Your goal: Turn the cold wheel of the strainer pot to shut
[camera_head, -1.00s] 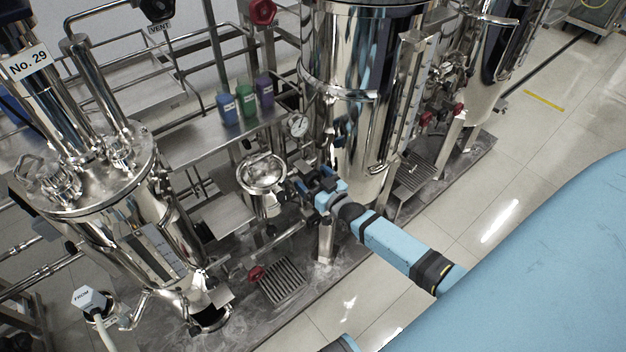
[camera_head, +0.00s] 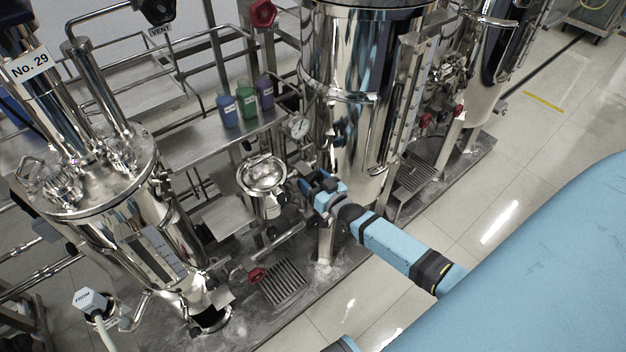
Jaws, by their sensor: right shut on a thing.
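The strainer pot (camera_head: 262,176) is a small shiny steel vessel with a round top. It stands between the large tank on the left and the tall tank at the middle. My right gripper (camera_head: 308,184) is just to the right of the pot, reached by my light blue arm from the lower right. It is shut on a small part at the pot's right side, which looks to be the cold wheel. The fingers mostly hide that wheel, so its turn position cannot be read. My left gripper is not in view.
The tall steel tank (camera_head: 352,100) stands close behind my right gripper. A pressure gauge (camera_head: 298,126) and blue, green and purple bottles (camera_head: 246,104) are behind the pot. A red wheel (camera_head: 256,275) sits low in front, by a floor grate (camera_head: 283,283). Tiled floor is clear at right.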

